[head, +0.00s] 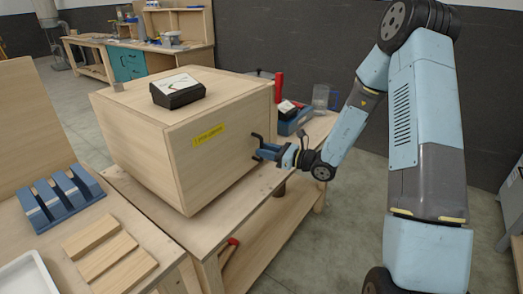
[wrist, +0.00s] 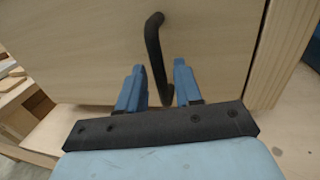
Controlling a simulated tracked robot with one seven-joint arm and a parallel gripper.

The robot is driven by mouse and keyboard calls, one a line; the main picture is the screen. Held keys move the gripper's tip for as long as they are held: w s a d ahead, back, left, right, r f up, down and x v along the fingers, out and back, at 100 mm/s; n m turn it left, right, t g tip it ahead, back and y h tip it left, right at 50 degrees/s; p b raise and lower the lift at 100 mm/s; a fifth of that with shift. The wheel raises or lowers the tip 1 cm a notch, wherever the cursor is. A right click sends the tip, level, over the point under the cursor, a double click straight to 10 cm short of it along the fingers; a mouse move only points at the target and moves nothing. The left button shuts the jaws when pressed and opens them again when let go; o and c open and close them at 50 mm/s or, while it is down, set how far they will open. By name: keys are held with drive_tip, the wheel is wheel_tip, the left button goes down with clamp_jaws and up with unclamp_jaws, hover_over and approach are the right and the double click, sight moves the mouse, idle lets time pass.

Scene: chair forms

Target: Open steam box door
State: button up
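The steam box (head: 125,97) is a large pale wooden box on a wooden bench. Its door (head: 215,160) faces my arm, carries a yellow label and looks shut. A black bar handle (head: 256,138) sits near the door's right edge. My gripper (head: 264,151) is at the handle. In the wrist view the handle (wrist: 153,38) runs down between the two blue fingers of my gripper (wrist: 158,72), with a gap visible on each side. The gripper is open and straddles the handle.
A black device (head: 178,93) sits on top of the box. A blue tray (head: 292,120) and a clear jug (head: 321,98) stand behind my gripper. Open floor lies right of the bench.

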drive_tip(key=shift+x, duration=0.9)
clamp_jaws()
drive_tip(key=shift+d, duration=0.1)
